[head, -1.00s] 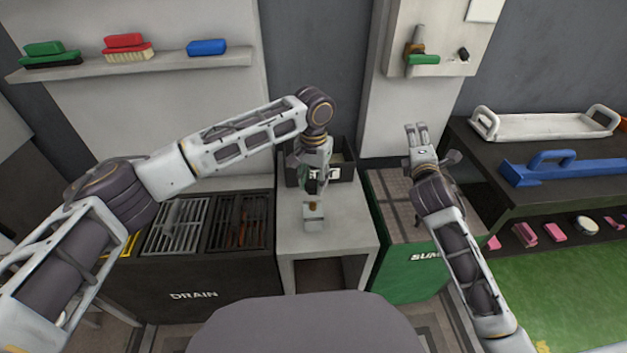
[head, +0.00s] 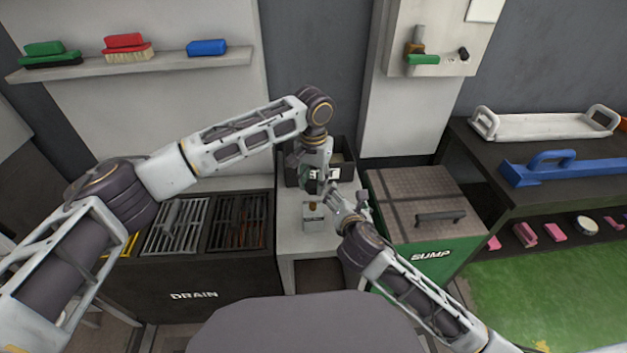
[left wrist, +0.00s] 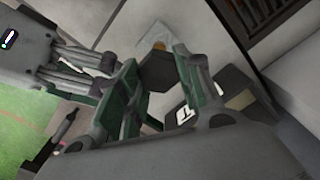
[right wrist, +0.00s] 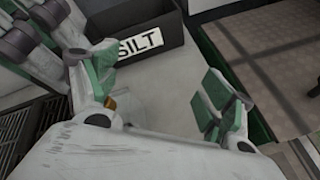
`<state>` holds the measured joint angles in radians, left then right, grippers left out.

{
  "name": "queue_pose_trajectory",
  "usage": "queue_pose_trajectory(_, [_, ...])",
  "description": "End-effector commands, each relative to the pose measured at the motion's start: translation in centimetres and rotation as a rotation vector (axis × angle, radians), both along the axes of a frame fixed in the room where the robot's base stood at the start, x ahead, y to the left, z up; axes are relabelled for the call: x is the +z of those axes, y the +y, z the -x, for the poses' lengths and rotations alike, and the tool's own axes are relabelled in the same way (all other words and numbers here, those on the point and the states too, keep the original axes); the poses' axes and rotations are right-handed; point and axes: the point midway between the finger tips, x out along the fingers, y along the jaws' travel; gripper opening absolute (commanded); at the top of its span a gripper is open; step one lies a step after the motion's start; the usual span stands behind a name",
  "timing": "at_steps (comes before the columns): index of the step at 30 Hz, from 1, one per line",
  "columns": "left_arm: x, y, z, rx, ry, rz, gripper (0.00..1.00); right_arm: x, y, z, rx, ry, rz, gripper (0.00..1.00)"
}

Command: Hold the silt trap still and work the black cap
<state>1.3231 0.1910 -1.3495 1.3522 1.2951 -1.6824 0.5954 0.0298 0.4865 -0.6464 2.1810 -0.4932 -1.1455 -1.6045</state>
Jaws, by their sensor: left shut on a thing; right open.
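My left gripper (head: 314,182) is shut over the grey stand, in front of the dark bin. In the left wrist view its fingers (left wrist: 155,95) close around a dark faceted piece (left wrist: 158,70), seemingly the silt trap with its black cap; most of it is hidden, and cap and body cannot be told apart. My right gripper (head: 343,205) is beside the left one, to its right and nearer to me. In the right wrist view its fingers (right wrist: 158,92) are open and apart, with nothing between them.
The dark bin (right wrist: 125,35) behind bears a SILT label. The drain box (head: 190,285) is left, the green sump box (head: 425,250) right.

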Motion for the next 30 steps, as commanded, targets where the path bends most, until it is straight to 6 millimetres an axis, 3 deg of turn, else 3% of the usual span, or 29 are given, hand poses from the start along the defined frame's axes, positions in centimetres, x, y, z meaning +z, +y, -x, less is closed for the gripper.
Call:
queue_pose_trajectory(6, [0.0, 0.0, 0.0, 0.000, 0.000, 0.000, 0.15, -1.9, 3.0, 2.4, 0.089, 0.039, 0.137, 0.82])
queue_pose_trajectory(18, [0.0, 0.0, 0.0, 0.000, 0.000, 0.000, 0.15, -3.5, 7.3, 6.1, 0.232, 0.033, 0.374, 0.82])
queue_pose_trajectory(30, [0.0, 0.0, 0.0, 0.000, 0.000, 0.000, 0.15, -3.9, 9.1, 8.1, 0.301, -0.005, 0.510, 0.82])
